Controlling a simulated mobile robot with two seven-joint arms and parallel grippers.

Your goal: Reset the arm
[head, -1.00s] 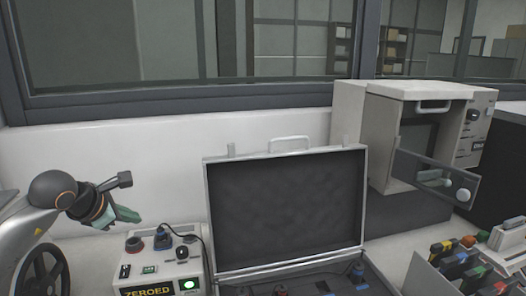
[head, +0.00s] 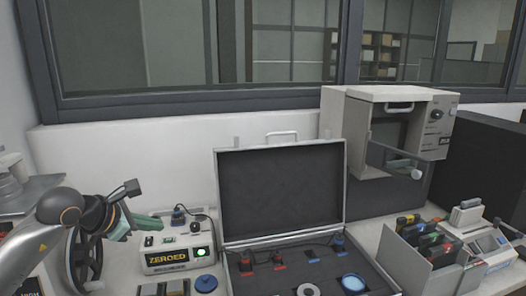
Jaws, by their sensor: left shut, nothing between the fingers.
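My left gripper (head: 146,222) is in the left of the head view, on my grey arm with its black and orange wrist. Its green fingers are shut and empty. They point right, just in front of or above the back left part of a white control box (head: 178,260); I cannot tell whether they touch it. The box reads "ZEROED", and a green light glows at its right. My right gripper is not in view.
An open case (head: 232,244) with a dark lid stands in the middle, holding several small parts. A cream cabinet (head: 333,112) with an open door stands at the back right. A grey bin (head: 418,262) of coloured items is at the right. A black spoked wheel (head: 84,250) is by my arm.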

